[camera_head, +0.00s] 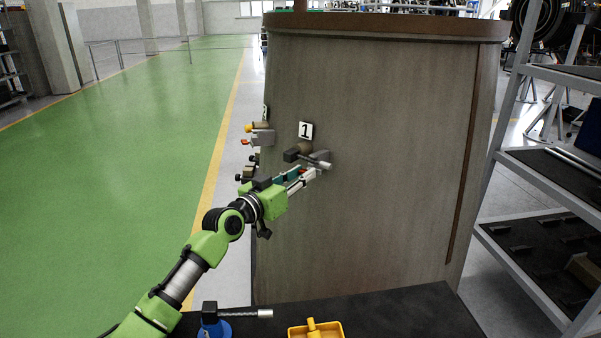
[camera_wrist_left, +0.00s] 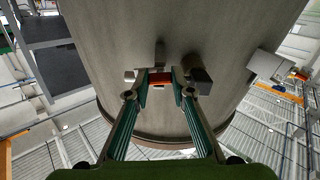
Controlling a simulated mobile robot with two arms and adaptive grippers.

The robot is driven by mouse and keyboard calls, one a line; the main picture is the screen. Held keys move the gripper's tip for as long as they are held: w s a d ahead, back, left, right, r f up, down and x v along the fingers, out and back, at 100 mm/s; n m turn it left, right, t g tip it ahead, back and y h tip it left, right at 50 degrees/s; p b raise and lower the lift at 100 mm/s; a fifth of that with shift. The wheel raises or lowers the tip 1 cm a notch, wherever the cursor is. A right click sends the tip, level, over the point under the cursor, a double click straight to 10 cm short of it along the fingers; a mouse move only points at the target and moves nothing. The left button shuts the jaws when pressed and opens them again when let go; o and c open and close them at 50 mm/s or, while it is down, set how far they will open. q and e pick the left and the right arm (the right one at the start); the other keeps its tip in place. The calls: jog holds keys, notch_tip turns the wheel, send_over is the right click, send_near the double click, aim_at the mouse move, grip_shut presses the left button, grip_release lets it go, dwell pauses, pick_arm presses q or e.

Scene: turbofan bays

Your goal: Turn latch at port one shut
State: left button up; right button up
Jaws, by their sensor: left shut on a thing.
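The latch at port one (camera_head: 315,162) sits on the side of the large grey-brown casing, just under the white "1" plate (camera_head: 306,130). It shows a dark block, a brownish round part and a light bar. My left gripper (camera_head: 319,172) reaches it from below left. In the left wrist view, my left gripper's fingers (camera_wrist_left: 161,84) stand on both sides of a small orange-red part (camera_wrist_left: 160,77) of the latch and are shut on it. A dark block (camera_wrist_left: 201,76) lies just right of the fingers. The exact contact is small and partly hidden. My right gripper is not in view.
Another fitting with a yellow end (camera_head: 256,126) sits on the casing's left edge. Below is a dark tabletop (camera_head: 400,315) with a blue-based tool (camera_head: 215,326) and a yellow tray (camera_head: 342,331). Grey shelving (camera_head: 575,205) stands at right. The green floor at left is clear.

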pick_arm(q)
jog(key=n+p, duration=0.2)
jog(key=n, duration=0.1)
jog(key=n+p, duration=0.2)
jog(key=n, duration=0.1)
jog(key=shift+d+r+y, duration=0.1)
jog(key=shift+r+y, duration=0.1)
jog(key=shift+y, duration=0.2)
jog(key=n+y+p, duration=0.1)
jog(key=n+p, duration=0.8)
jog(key=n, duration=0.2)
jog(key=shift+s+f, duration=0.1)
jog(key=shift+n+p, duration=0.3)
jog(key=shift+n, duration=0.1)
jog(key=o, duration=1.1)
